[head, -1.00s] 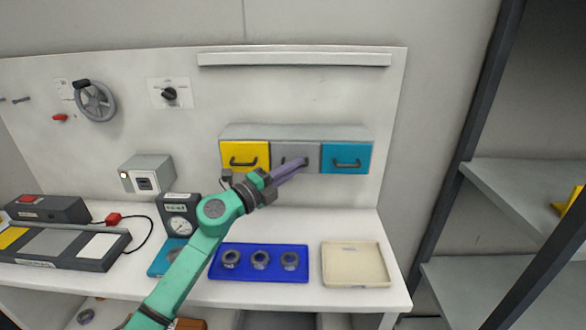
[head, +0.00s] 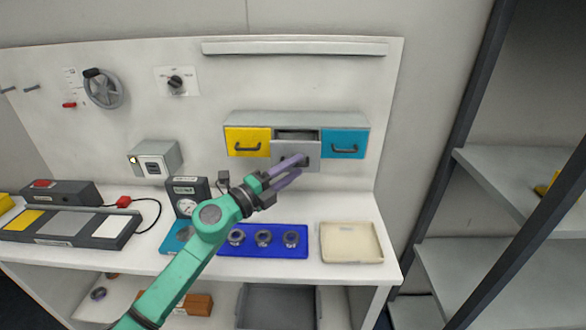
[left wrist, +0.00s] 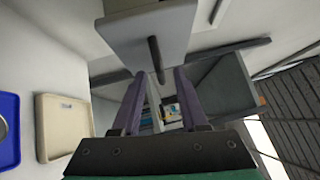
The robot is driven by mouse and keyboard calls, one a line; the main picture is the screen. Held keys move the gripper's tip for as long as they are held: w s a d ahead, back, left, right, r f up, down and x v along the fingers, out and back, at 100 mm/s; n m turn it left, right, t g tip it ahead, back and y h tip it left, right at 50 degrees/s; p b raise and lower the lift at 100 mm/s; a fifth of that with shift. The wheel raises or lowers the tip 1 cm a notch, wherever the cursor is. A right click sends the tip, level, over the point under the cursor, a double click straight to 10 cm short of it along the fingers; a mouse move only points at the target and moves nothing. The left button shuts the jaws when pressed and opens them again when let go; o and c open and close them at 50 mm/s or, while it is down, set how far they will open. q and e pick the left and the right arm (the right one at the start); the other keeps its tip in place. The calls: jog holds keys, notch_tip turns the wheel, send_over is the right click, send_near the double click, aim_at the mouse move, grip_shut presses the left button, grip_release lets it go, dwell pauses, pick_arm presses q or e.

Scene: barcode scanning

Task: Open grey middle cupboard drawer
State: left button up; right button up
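The grey middle drawer (head: 309,150) of the small wall cupboard is pulled partly out; a dark gap shows above its front. Its front also shows in the left wrist view (left wrist: 172,28), with a dark bar handle (left wrist: 153,48). My left gripper (head: 301,165) is at the drawer front, its purple fingers apart. In the left wrist view the left gripper (left wrist: 159,72) is open, with the handle's end near the gap between the fingertips; I see no grip on it. My right gripper is in neither view.
The yellow drawer (head: 248,138) and blue drawer (head: 344,139) on either side are shut. Below are a blue tray (head: 265,253) with several round parts and an empty beige tray (head: 350,257). A shelf rack (head: 510,170) stands at right.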

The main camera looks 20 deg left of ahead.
pick_arm(q)
jog(key=shift+s+r, duration=0.1)
jog(key=b+v, duration=0.5)
jog(key=v, duration=0.9)
jog(key=shift+s, duration=0.3)
